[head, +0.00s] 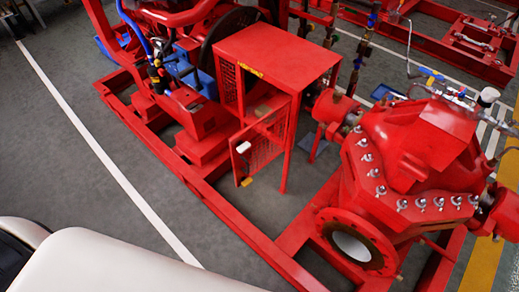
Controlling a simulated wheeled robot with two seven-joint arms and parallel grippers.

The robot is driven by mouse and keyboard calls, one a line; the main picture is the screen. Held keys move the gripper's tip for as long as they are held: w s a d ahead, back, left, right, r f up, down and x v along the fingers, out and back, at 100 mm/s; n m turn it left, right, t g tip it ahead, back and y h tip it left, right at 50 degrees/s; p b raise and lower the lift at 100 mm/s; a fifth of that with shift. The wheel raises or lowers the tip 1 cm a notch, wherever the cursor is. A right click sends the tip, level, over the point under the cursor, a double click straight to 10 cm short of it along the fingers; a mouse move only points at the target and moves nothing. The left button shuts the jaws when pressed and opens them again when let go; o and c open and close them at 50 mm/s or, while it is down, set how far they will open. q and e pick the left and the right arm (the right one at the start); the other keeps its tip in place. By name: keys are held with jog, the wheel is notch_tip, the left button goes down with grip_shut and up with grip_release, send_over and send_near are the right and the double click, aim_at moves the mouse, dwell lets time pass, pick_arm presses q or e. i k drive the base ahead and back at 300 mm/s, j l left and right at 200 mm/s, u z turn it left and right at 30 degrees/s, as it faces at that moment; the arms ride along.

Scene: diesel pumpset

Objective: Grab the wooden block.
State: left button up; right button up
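I cannot clearly make out a wooden block. A small tan piece (262,110) shows in the red mesh cage (277,60), just above the mesh door; it is too small to tell whether it is wood. A small white piece (243,147) and a small yellowish piece (246,182) sit at the outer edge of the mesh door (262,140). Neither of my grippers is in view.
A large red pump casing (415,150) with an open round flange (352,246) stands at the right. A red engine on a red base frame (225,205) is behind and left. Grey floor (85,165) with a white line is clear at the left.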

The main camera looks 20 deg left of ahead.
aim_at(263, 109)
jog(key=z, duration=0.2)
jog(key=i+j+z, duration=0.1)
jog(key=j+z, duration=0.75)
